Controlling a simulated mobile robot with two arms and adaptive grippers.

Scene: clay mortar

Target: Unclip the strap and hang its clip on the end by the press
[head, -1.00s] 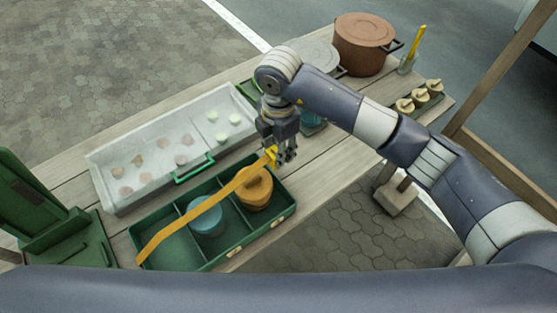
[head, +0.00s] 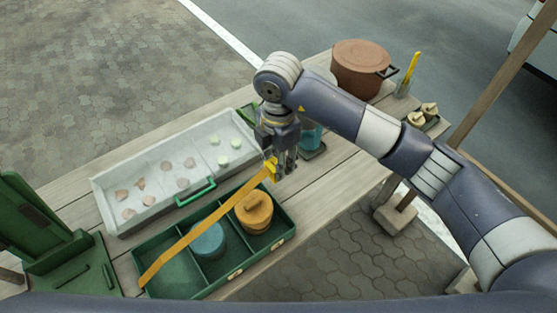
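A yellow-orange strap (head: 205,228) runs slantwise over a green divided tray (head: 237,272), from the tray's end nearest the green press (head: 35,225) to my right gripper (head: 283,168). The strap's yellow clip (head: 271,166) is at the fingers, just above the tray's far right end. The gripper appears shut on the clip; its fingers partly hide the contact. The tray holds a blue round piece (head: 207,241) and an orange round piece (head: 254,211), with the strap passing above the blue one. My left gripper is not in view.
A white tray (head: 108,205) with a green handle and small clay pieces lies behind the green tray. A brown pot (head: 361,68), a yellow-handled tool in a cup (head: 409,75) and small wooden pieces (head: 420,115) stand at the right end. The front right tabletop (head: 335,165) is clear.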

